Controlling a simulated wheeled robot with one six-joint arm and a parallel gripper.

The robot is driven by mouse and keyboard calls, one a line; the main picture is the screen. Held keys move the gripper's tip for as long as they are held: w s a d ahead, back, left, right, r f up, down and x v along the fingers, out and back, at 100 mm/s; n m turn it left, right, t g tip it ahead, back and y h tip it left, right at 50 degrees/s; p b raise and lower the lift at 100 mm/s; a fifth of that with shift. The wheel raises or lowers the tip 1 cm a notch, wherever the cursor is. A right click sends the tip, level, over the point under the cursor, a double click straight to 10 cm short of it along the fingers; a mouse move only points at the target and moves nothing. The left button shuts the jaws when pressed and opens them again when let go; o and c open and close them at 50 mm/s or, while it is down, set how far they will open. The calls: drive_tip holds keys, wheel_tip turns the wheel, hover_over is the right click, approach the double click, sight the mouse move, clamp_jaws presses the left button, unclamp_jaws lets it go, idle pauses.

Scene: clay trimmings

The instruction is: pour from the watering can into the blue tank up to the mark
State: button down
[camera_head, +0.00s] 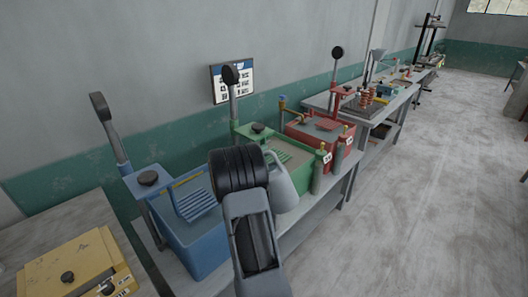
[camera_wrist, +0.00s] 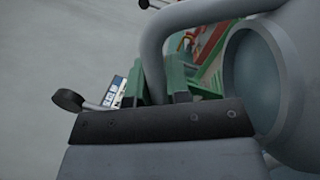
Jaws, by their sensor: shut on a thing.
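The grey watering can (camera_head: 286,184) is held up in front of the green tank, to the right of the blue tank. My gripper (camera_wrist: 157,88) is shut on its curved handle (camera_wrist: 152,50) in the wrist view. The can's round open body (camera_wrist: 262,82) fills the right side there; its contents cannot be made out. In the head view my wrist hides the fingers and part of the can. The blue tank (camera_head: 207,249) stands on the bench at lower left, with a ribbed plate, a yellow strip and a black knob on top. Its mark and water level cannot be made out.
A green tank (camera_head: 266,148) and a red tank (camera_head: 335,146) stand farther along the bench (camera_head: 318,200). Tall levers rise behind the tanks, near the wall. A yellow box (camera_head: 62,270) lies on a table at lower left. The floor at right is clear.

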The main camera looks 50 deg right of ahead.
drive_tip(key=shift+w+a+r+p, duration=0.1)
drive_tip(key=shift+w+r+p, duration=0.15)
drive_tip(key=shift+p, duration=0.15)
drive_tip(key=shift+w+a+n+h+p, duration=0.25)
drive_tip(key=shift+w+n+h+p, duration=0.1)
drive_tip(key=shift+n+p, duration=0.15)
drive_tip(key=shift+w+r, duration=0.1)
drive_tip(key=shift+r, duration=0.1)
idle(0.4)
drive_tip(key=shift+w+a+r+n+t+p, duration=0.15)
drive_tip(key=shift+w+r+n+t+p, duration=0.35)
drive_tip(key=shift+p, duration=0.55)
drive_tip(key=shift+w, duration=0.15)
idle(1.6)
